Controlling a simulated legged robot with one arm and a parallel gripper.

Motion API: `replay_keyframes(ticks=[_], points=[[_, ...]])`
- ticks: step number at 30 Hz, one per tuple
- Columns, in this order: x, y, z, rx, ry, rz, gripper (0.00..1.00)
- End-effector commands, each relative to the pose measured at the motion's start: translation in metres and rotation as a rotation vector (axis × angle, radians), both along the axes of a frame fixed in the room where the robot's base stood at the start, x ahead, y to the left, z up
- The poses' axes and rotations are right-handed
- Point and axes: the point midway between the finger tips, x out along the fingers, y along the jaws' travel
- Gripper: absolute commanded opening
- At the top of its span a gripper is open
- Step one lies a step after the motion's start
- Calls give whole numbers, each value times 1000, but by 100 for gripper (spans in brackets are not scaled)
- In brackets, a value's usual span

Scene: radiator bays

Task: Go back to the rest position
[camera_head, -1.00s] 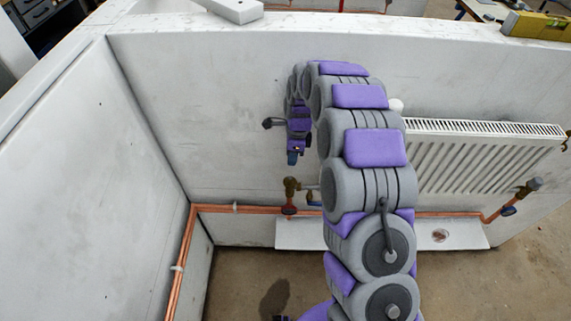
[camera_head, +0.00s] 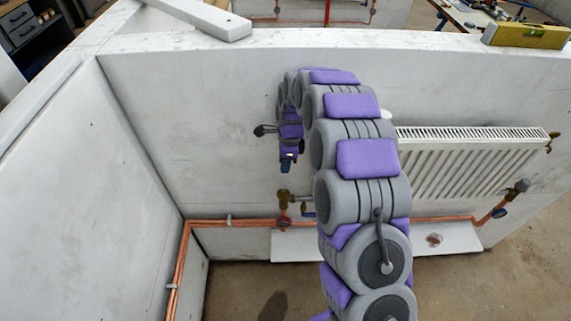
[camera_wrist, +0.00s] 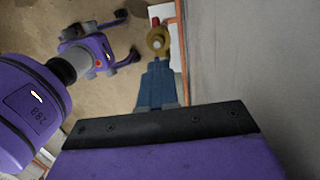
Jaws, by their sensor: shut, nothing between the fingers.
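My gripper (camera_head: 287,167) hangs from my purple and grey arm in front of the white back wall. It points down, above the brass valve (camera_head: 284,200) with a red handle on the copper pipe. In the wrist view my gripper's blue fingers (camera_wrist: 158,68) are together with nothing between them. The brass valve (camera_wrist: 158,38) shows just past the fingertips in that view. The fingers look apart from it, but the gap is hard to judge. My arm arches up and hides part of the wall and the radiator's left end.
A white ribbed radiator (camera_head: 460,165) hangs at the right, with another valve (camera_head: 517,190) beside it. Copper pipes (camera_head: 235,223) run low along the walls above a white board (camera_head: 455,237). A yellow level (camera_head: 525,35) and a white bar (camera_head: 200,17) lie on the wall top.

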Motion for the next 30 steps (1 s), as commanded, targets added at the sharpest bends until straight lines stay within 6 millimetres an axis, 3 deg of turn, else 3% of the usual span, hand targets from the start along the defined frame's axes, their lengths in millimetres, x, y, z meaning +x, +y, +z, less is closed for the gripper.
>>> replay_keyframes(ticks=[9, 14, 22, 30], points=[[-1, -1, 2, 1, 0, 3, 0], [-15, -4, 19, 6, -4, 76, 0], [-77, -22, 83, 28, -20, 383, 0], [-153, -45, 132, 41, -29, 701, 0]])
